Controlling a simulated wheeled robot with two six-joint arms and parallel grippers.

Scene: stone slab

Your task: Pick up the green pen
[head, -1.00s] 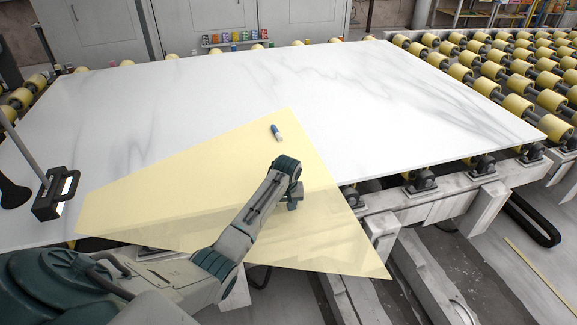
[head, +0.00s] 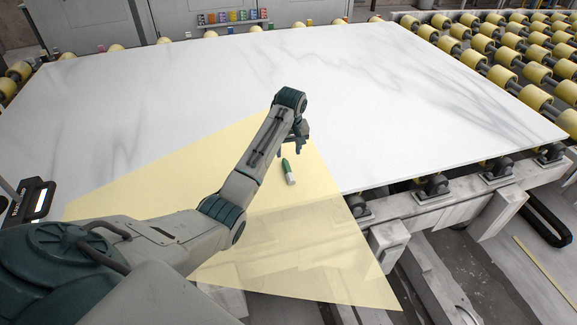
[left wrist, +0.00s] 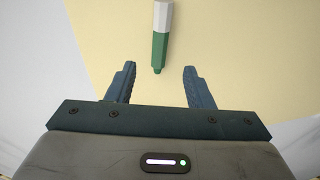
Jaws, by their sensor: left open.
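The green pen (head: 288,170) lies on the pale yellow area (head: 330,215) of the white slab. Its green end points away from me and its white end toward me. My left gripper (head: 295,148) is open and empty, just beyond the pen's green end in the head view. In the left wrist view the pen (left wrist: 161,35) lies ahead, roughly lengthwise between the two blue fingers (left wrist: 160,70), its green tip near the fingertips. I cannot tell how high the fingers are above the slab. My right gripper is not in view.
The white veined slab (head: 400,100) has wide clear room around the yellow area. Yellow rollers (head: 530,65) stand beyond its right edge. A dark device with a light strip (head: 32,200) is at the left edge. A shelf of small colored items (head: 230,17) is behind.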

